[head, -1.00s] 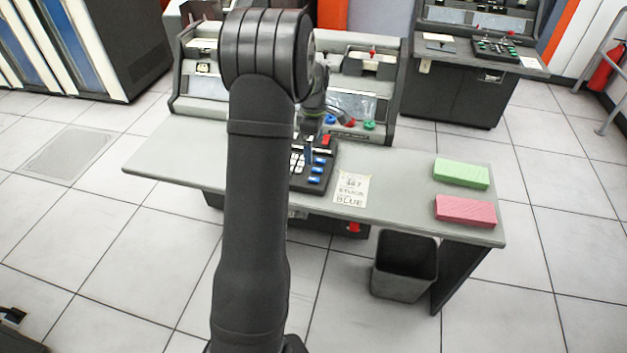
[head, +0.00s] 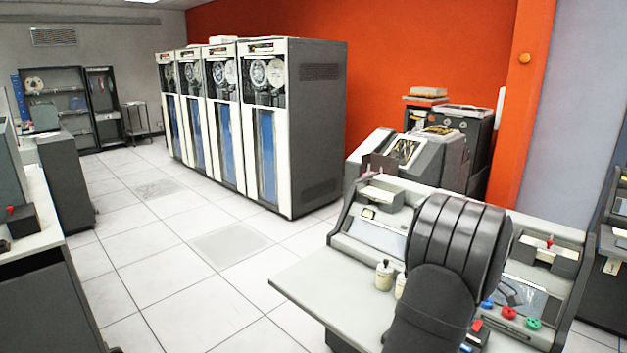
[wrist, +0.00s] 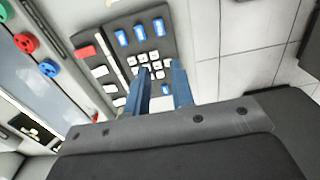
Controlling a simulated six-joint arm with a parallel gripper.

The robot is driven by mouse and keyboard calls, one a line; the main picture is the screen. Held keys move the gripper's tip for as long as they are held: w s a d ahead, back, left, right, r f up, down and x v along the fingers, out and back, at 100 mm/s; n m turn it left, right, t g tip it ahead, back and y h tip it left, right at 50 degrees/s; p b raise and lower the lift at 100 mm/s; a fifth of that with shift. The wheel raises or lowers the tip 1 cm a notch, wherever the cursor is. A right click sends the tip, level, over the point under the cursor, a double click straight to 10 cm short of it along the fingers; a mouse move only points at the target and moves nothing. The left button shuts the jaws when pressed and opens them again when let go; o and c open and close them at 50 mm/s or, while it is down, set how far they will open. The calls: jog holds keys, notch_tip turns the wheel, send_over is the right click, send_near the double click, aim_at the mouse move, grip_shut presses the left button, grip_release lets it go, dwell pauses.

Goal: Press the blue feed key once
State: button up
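The dark keypad (wrist: 112,60) shows in the wrist view, with several blue keys (wrist: 140,32), small white keys (wrist: 143,57) and a red key (wrist: 87,50). Another blue key (wrist: 166,88) shows between my fingers; I cannot read which key is the feed key. My gripper (wrist: 162,68) has two blue fingers standing apart with nothing between them, over the white-key part of the keypad. Whether they touch it I cannot tell. In the head view my arm hides the gripper and most of the keypad; only its red key (head: 476,325) and a sliver show.
Red (wrist: 24,42), green and blue knobs sit on the machine beside the keypad. In the head view, two small bottles (head: 384,275) stand on the desk (head: 310,285) left of my arm. Tall tape cabinets (head: 310,130) stand behind; the floor to the left is clear.

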grip_shut()
dwell(1.1)
